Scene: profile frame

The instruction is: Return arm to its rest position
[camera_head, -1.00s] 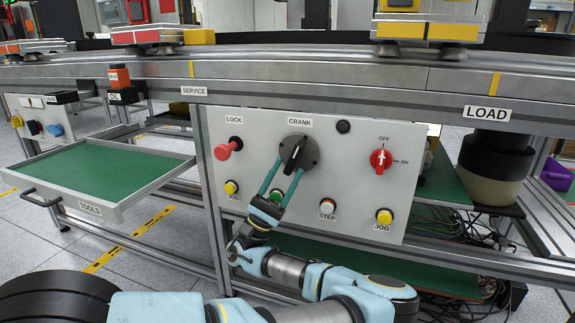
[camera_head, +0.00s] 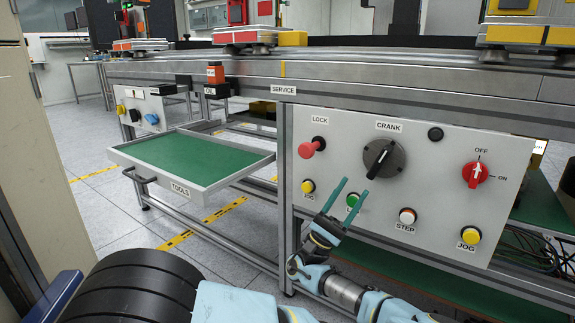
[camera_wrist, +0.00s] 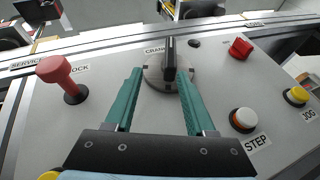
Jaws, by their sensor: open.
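My gripper (camera_head: 345,202) is open and empty. Its two green fingers point up toward the grey control panel (camera_head: 340,240), below and left of the black crank knob (camera_head: 384,159), and look apart from it. In the wrist view the open fingers (camera_wrist: 158,92) point toward the crank knob (camera_wrist: 169,65), which shows between and beyond their tips. My light-blue arm (camera_head: 345,290) is bent low in front of the panel.
The panel carries a red lock knob (camera_head: 312,147), a red on-off switch (camera_head: 475,175), a white step button (camera_head: 407,215) and yellow jog buttons (camera_head: 469,236). An open tools drawer (camera_head: 205,185) juts out at left. A rail (camera_head: 400,95) runs above. Floor at left is free.

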